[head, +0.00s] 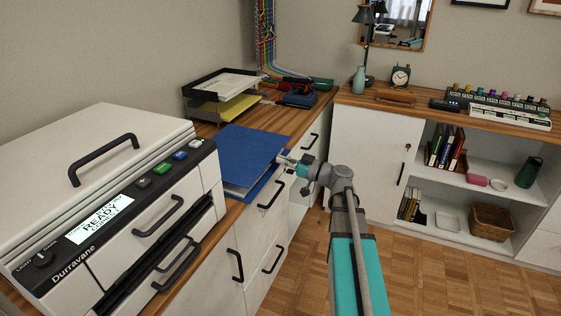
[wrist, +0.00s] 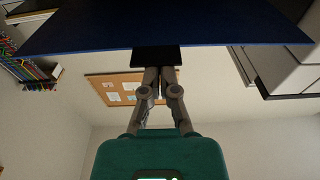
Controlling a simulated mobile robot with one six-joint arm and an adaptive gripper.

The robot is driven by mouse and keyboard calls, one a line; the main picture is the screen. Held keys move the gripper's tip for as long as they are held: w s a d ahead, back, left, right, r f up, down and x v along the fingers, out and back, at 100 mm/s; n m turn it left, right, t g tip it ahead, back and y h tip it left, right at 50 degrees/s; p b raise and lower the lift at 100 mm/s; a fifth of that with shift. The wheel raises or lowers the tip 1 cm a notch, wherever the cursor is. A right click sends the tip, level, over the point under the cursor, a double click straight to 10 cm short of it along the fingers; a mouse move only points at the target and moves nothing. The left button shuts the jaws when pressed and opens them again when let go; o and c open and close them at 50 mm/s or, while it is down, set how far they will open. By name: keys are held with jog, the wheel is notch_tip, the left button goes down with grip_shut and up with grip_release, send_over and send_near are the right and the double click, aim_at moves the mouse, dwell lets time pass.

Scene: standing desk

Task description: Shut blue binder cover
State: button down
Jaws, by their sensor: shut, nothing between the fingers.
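The blue binder (head: 244,152) lies on the wooden desk top, right of the large white machine. Its cover is folded over, with a pale strip and a lower blue edge (head: 268,180) showing beneath, so it looks not quite flat. My gripper (head: 284,160) is at the binder's right edge, reaching in from the right. In the wrist view the gripper (wrist: 156,62) is shut and empty, with its dark fingertips overlapping the edge of the blue cover (wrist: 160,25). I cannot tell whether they touch it.
The white machine (head: 105,165) stands close left of the binder. A paper tray (head: 222,92) and red and dark items (head: 298,94) sit behind it. Drawers with black handles (head: 271,194) are below. Shelves (head: 460,172) stand at the right; the wooden floor (head: 470,280) is clear.

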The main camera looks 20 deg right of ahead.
jog(key=shift+s+f, duration=0.1)
jog(key=shift+f, duration=0.15)
jog(key=shift+r, duration=0.15)
dwell(0.3)
notch_tip(320, 180, up, 4)
jog(key=p, duration=0.4)
jog(key=f+b+v, duration=0.2)
jog(key=b+v, duration=0.1)
jog(key=v, duration=0.6)
jog(key=shift+d+f, duration=0.2)
jog(key=shift+d, duration=0.05)
jog(key=shift+s, duration=0.15)
